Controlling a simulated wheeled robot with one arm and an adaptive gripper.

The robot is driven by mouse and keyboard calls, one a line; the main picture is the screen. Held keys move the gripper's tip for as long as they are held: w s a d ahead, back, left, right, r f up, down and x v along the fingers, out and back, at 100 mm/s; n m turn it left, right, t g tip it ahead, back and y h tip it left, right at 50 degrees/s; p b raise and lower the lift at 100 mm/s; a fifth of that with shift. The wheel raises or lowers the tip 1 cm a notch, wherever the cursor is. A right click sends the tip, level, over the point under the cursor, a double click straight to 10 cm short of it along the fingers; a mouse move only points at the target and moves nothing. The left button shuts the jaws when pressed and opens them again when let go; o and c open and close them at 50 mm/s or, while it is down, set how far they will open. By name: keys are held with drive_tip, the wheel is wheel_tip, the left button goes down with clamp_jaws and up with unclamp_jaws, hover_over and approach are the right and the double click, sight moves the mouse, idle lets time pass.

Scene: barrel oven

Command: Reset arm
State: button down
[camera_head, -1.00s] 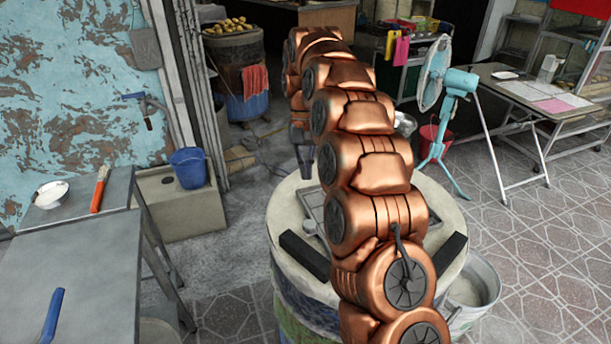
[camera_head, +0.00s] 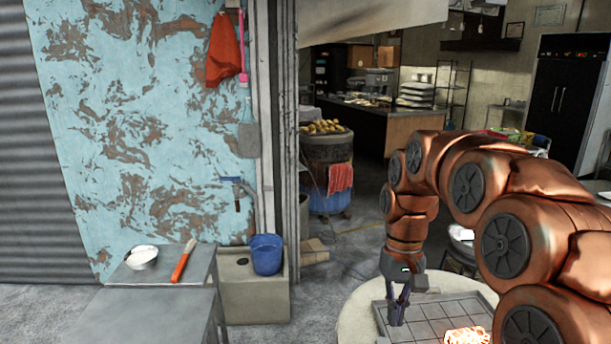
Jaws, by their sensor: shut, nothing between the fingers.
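My arm is copper-coloured and arches in from the right side of the head view. My gripper (camera_head: 398,306) hangs at its end, pointing down, with its dark fingers together and nothing held. It is above or at the left part of a grey grate (camera_head: 432,318) set in the round, pale top of the barrel oven (camera_head: 357,318). I cannot tell whether the fingertips touch the grate. A glowing orange patch (camera_head: 466,336) shows at the grate's front right. The right part of the oven is hidden by my arm and the picture's edge.
A blue bucket (camera_head: 266,254) sits on a concrete basin (camera_head: 255,298). A barrel with yellowish items (camera_head: 328,150) stands behind.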

drive_tip(key=s+f, duration=0.3)
drive_tip(key=s, duration=1)
drive_tip(key=s+d+f, duration=0.1)
drive_tip(key=s+f, duration=0.2)
drive_tip(key=s, duration=1.1)
drive_tip(key=shift+s+f+t, duration=0.2)
drive_tip(key=shift+f+t, duration=0.05)
drive_tip(key=shift+t, duration=0.05)
drive_tip(key=shift+d, duration=0.1)
